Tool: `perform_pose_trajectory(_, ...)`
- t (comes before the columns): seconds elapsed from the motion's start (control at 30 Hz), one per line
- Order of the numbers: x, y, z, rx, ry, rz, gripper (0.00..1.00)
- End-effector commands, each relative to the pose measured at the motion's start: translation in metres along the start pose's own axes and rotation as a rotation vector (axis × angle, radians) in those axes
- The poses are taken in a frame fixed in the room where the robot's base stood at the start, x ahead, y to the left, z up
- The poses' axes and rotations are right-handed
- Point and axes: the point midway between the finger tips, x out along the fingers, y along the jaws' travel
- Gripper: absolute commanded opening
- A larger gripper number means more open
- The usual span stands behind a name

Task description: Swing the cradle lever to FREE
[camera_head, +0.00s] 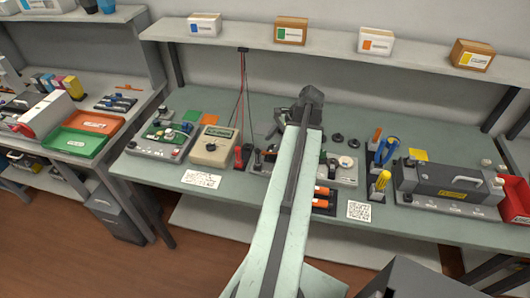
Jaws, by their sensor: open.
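My arm reaches up the middle of the view over the green-grey bench (440,140). My gripper (276,127), dark and small at the far end, is beside the arm's tip above the bench's back part. It is open and seems empty. A grey fixture (344,172) with round parts on top lies under and right of my arm, partly hidden by it. Another grey fixture (160,141) with a green board stands at the left of the bench. I cannot make out a lever marked FREE; the lettering is too small, and my arm may hide it.
A cream meter (213,147) with red and black leads stands left of my arm. Right are blue-handled tools (385,152), a yellow-handled tool (380,182) and a long dark-grey machine (444,182). Boxes (291,31) stand on the shelf above. Bench space right of the back middle is clear.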

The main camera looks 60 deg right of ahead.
Motion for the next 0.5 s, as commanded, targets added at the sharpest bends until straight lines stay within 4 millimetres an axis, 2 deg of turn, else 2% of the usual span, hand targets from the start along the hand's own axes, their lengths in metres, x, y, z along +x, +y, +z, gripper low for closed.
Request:
perform_pose_trajectory(0.03, 0.018, 0.003, -0.002, -0.003, -0.001, 0.001, 0.42)
perform_pose_trajectory(0.2, 0.049, 0.002, 0.000, -0.006, -0.001, 0.002, 0.42)
perform_pose_trajectory(0.3, 0.056, 0.000, 0.001, -0.005, -0.001, 0.002, 0.42)
perform_pose_trajectory(0.5, 0.054, -0.001, 0.003, -0.006, -0.001, 0.002, 0.42)
